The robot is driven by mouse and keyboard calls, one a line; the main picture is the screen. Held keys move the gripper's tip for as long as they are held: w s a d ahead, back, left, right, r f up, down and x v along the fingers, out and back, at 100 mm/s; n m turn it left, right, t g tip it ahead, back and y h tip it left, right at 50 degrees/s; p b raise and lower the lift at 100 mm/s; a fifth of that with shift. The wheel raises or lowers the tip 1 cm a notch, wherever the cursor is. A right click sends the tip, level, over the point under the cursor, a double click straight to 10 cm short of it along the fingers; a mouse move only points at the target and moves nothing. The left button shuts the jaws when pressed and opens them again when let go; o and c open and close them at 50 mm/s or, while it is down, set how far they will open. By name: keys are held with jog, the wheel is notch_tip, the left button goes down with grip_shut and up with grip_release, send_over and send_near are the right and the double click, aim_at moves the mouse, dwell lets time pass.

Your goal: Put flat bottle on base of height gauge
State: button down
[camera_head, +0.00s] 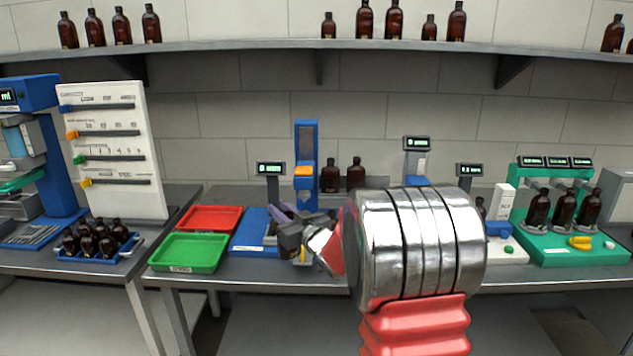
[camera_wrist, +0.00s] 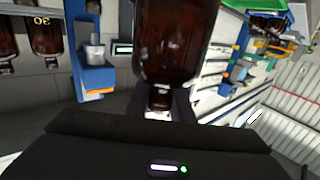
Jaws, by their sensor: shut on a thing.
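A dark amber bottle (camera_wrist: 172,45) fills the upper middle of the wrist view, with its neck toward my gripper (camera_wrist: 168,104). My gripper is shut on this bottle near its neck. In the head view my gripper (camera_head: 286,230) is over the blue base (camera_head: 246,234) of what looks like the height gauge (camera_head: 306,165), a blue post with an orange slider. A blue post with an orange tip (camera_wrist: 95,70) shows at left in the wrist view.
A red tray (camera_head: 210,218) and a green tray (camera_head: 188,252) lie left of the blue base. Two bottles (camera_head: 356,174) stand behind, near the post. A blue rack of bottles (camera_head: 98,243) is further left. A green bottle station (camera_head: 570,245) is at right.

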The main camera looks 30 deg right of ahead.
jog(key=s+a+f+h, duration=0.1)
jog(key=s+a+f, duration=0.4)
jog(key=a+f, duration=0.2)
jog(key=s+a+f+m, duration=0.1)
jog(key=s+a+f, duration=0.4)
jog(key=a+f, duration=0.2)
jog(key=shift+s+a+f+h, duration=0.2)
jog(key=shift+a+f+h, duration=0.2)
jog(key=shift+a, duration=0.95)
